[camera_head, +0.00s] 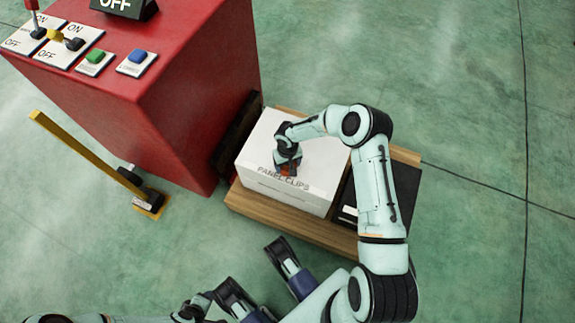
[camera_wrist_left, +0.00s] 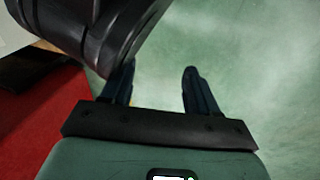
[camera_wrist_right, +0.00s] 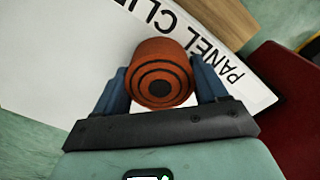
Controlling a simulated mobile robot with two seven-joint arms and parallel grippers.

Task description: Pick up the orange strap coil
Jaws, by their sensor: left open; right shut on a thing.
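The orange strap coil (camera_wrist_right: 157,74) is a short orange roll with a dark spiral on its end. In the right wrist view it sits between the two fingers of my right gripper (camera_wrist_right: 160,80), which is shut on it. In the head view my right gripper (camera_head: 288,160) and the coil (camera_head: 288,171) are over the top of a white box labelled PANEL CLIPS (camera_head: 265,180). I cannot tell whether the coil still touches the box. My left gripper (camera_wrist_left: 158,85) is open and empty in the left wrist view, over green floor.
The box stands on a wooden pallet (camera_head: 275,210), with a dark case (camera_head: 400,190) at its right. A red control cabinet (camera_head: 170,110) with switches stands at the left, with a yellow bar (camera_head: 85,150) beside it. The green floor at the right is clear.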

